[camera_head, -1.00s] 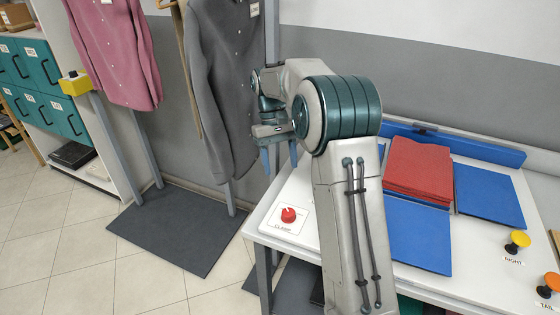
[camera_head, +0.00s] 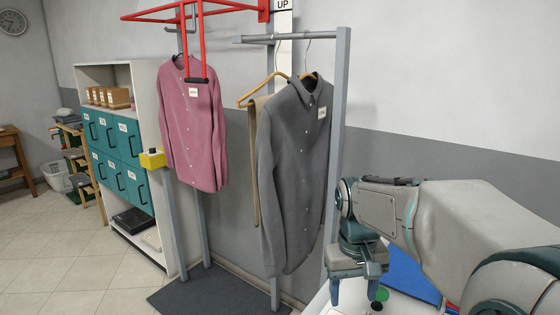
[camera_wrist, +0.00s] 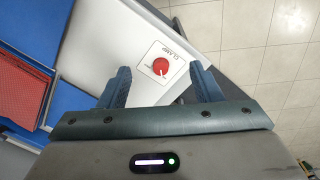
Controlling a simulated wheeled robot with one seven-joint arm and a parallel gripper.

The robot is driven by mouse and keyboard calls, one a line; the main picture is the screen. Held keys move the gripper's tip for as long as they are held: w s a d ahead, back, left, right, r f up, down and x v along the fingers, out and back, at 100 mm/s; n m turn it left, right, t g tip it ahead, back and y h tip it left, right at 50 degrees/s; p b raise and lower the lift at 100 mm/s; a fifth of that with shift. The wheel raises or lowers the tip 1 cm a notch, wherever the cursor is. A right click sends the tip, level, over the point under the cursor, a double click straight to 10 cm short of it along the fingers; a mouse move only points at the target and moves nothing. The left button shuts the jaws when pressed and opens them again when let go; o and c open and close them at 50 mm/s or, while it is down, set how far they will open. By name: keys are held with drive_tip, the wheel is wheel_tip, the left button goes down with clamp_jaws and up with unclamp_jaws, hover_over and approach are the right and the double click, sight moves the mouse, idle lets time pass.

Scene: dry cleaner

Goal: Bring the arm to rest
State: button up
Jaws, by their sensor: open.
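My gripper (camera_head: 354,291) hangs at the lower right of the head view, fingers pointing down. It also shows in the wrist view (camera_wrist: 156,86), where its two blue fingers are apart with nothing between them. Beyond the fingertips is the red clamp knob (camera_wrist: 161,66) on its white plate, on the white table (camera_wrist: 110,30). The knob is apart from the fingers. My arm reaches in from the right edge of the head view, in front of the grey wall, and hides part of the table.
A grey shirt (camera_head: 291,170) hangs on a rail just left of my arm, with a pink shirt (camera_head: 193,130) farther left. A red frame (camera_head: 190,13) is above. Blue panels (camera_wrist: 27,25) and a red folded cloth (camera_wrist: 20,92) lie on the table. Floor at left is open.

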drive_tip(key=s+f+m+t, duration=0.1)
drive_tip(key=s+f+t, duration=0.2)
drive_tip(key=s, duration=0.9)
drive_tip(key=shift+s+d+y, duration=0.2)
drive_tip(key=shift+s+y, duration=0.1)
drive_tip(key=shift+s, duration=0.05)
drive_tip(key=shift+f, duration=0.1)
